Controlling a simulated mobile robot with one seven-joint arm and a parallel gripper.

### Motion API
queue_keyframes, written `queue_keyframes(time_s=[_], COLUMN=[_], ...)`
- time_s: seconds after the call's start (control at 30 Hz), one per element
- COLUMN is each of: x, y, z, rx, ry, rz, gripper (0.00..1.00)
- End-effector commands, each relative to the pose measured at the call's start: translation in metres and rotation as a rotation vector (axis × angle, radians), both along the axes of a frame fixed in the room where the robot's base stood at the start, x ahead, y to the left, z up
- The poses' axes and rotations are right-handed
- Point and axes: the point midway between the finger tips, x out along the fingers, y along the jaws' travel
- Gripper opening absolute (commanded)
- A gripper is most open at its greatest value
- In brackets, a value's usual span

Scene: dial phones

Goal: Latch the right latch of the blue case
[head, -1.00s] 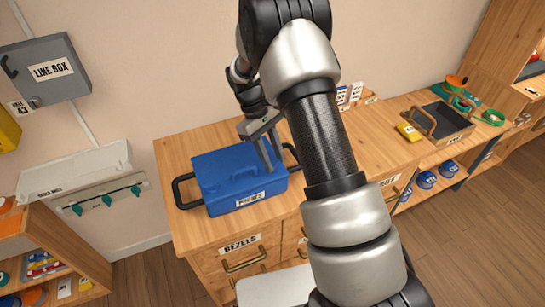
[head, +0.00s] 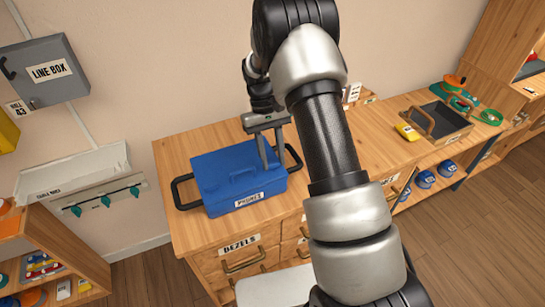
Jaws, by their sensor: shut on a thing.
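The blue case (head: 222,179) sits on the wooden cabinet top with its lid down. A label reading PHONES is on its front, and a dark handle sticks out at each end. My gripper (head: 272,162) is at the case's right end, its two fingers pointing down. One finger lies over the right part of the lid, the other by the right edge. It is shut on the case there. The right latch is too small and too covered by the fingers to make out.
A wooden tray (head: 462,120) with handles and a yellow box (head: 407,131) stand on the cabinet (head: 180,228) farther right. Small labelled items stand behind my arm. A grey line box (head: 48,71) hangs on the left wall. The cabinet top left of the case is clear.

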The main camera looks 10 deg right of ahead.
Motion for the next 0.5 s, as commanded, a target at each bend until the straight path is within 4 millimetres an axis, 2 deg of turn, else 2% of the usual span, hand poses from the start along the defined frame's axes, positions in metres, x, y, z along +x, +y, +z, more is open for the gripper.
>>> queue_keyframes(time_s=[0.27, 0.3, 0.4, 0.5], x=[0.0002, 0.0002, 0.0002, 0.0001], y=[-0.0005, -0.0005, -0.0005, -0.0004], z=[0.0004, 0.0004, 0.0003, 0.0002], rx=[-0.001, -0.001, -0.001, -0.001], ry=[-0.001, -0.001, -0.001, 0.000], rz=[-0.003, -0.003, -0.002, -0.002], gripper=[0.10, 0.36, 0.52, 0.52])
